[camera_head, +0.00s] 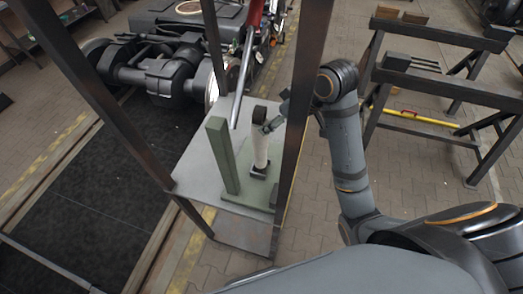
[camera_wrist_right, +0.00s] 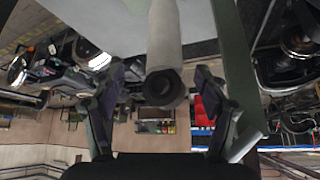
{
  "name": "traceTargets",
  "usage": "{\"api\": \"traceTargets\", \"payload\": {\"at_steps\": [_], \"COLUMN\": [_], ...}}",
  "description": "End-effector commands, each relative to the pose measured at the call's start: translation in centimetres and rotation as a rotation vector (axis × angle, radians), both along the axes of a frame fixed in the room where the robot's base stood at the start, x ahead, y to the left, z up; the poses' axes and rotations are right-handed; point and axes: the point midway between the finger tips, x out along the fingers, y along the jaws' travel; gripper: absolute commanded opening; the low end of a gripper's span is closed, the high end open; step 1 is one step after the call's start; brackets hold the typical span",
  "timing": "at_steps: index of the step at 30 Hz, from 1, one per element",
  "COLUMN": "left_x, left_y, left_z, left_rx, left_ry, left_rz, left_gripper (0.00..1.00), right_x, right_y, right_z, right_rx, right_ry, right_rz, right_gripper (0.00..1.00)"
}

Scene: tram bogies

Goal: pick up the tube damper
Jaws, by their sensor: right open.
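The tube damper, as I take it, is a pale upright cylinder (camera_head: 261,149) with dark ends, standing on a green stand (camera_head: 231,190) on a grey platform. In the right wrist view the pale cylinder (camera_wrist_right: 165,35) comes down from the top, its dark round end between my fingers. My right gripper (camera_head: 270,126) is at the upper part of the cylinder in the head view. In the wrist view the gripper (camera_wrist_right: 160,72) is open, with gaps on both sides of the cylinder. My left gripper is not in view.
Dark metal posts (camera_head: 305,100) frame the grey platform (camera_head: 195,165), one close to my right arm. A green upright (camera_head: 219,150) stands left of the cylinder. A red and silver rod (camera_head: 245,70) slants behind. A bogie (camera_head: 165,70) is at back left; dark trestles (camera_head: 430,85) stand right.

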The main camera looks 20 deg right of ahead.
Motion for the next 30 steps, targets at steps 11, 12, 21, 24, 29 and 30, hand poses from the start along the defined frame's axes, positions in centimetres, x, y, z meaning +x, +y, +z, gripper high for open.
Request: {"api": "traceTargets", "payload": {"at_steps": [11,12,21,24,29,30], "left_x": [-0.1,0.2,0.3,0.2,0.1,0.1], "left_y": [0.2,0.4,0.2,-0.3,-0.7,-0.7], "left_z": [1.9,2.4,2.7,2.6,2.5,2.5], "left_rx": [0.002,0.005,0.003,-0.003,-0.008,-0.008], "left_ry": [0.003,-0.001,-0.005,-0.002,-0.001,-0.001], "left_rz": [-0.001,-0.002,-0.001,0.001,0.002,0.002], "left_gripper": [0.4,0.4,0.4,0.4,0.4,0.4], "right_x": [1.1,1.4,2.6,2.6,2.6,2.6], "right_y": [1.3,1.6,2.1,2.1,2.1,2.1], "right_z": [-2.4,-3.0,-5.4,-5.4,-5.4,-5.3], "right_rx": [0.006,0.005,-0.002,-0.002,-0.002,-0.002], "right_ry": [0.006,0.007,-0.001,-0.001,-0.001,-0.001], "right_rz": [0.0,0.0,0.0,0.0,0.0,0.0], "right_gripper": [0.74,0.74,0.74,0.74,0.52,0.47]}}
